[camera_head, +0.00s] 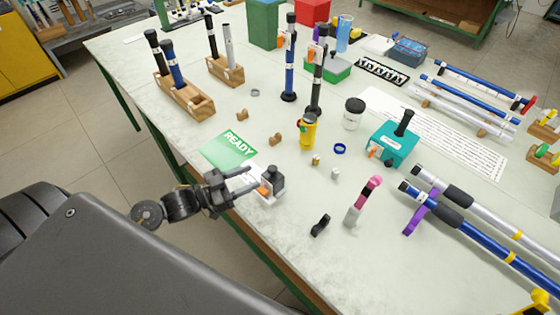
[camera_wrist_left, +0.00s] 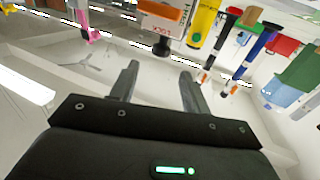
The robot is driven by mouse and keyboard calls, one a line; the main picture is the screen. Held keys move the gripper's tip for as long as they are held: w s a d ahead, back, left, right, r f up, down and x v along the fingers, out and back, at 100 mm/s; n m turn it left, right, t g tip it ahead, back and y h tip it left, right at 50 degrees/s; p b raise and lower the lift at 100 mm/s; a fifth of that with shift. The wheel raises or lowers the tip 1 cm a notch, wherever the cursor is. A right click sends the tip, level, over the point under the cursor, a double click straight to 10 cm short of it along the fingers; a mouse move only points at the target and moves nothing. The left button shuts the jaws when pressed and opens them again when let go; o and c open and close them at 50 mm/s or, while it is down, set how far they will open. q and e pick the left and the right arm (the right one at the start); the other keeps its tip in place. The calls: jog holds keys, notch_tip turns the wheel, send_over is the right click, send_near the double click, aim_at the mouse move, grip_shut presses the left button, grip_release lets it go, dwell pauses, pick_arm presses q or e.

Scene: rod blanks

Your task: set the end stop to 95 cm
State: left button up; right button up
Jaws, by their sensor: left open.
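I cannot tell for sure which part is the end stop, and no 95 cm mark is readable. A small white block with a black knob and an orange part (camera_head: 277,181) stands at the table's near left edge. It also shows in the left wrist view as a block with an orange face (camera_wrist_left: 160,10). My left gripper (camera_head: 255,184) is open, its fingers pointing at this block. In the left wrist view the fingers (camera_wrist_left: 158,82) are apart with nothing between them. A long white printed strip (camera_head: 450,137) lies at the right. My right gripper is not in view.
A green READY card (camera_head: 229,147) lies behind the gripper. A yellow bottle (camera_head: 308,131), a teal block (camera_head: 391,145) and a pink-and-grey piece (camera_head: 364,200) stand nearby. Blue and silver poles (camera_head: 480,245) lie at right. Upright rods in wooden blocks (camera_head: 190,98) stand at back left.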

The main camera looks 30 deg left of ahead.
aim_at(274, 167)
pick_arm(q)
jog(key=x, duration=0.3)
jog(key=shift+r+p, duration=0.2)
jog(key=shift+p, duration=0.2)
jog(key=p+x, duration=0.1)
jog(key=x, duration=0.4)
jog(key=shift+w+d+f, duration=0.1)
jog(key=shift+w+d, duration=0.2)
jog(key=shift+w+d+f+p, duration=0.1)
jog(key=shift+w+d+p, duration=0.2)
jog(key=shift+w+d, duration=0.15)
jog(key=shift+w, duration=0.15)
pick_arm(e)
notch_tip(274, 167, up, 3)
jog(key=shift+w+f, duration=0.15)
pick_arm(q)
grip_shut()
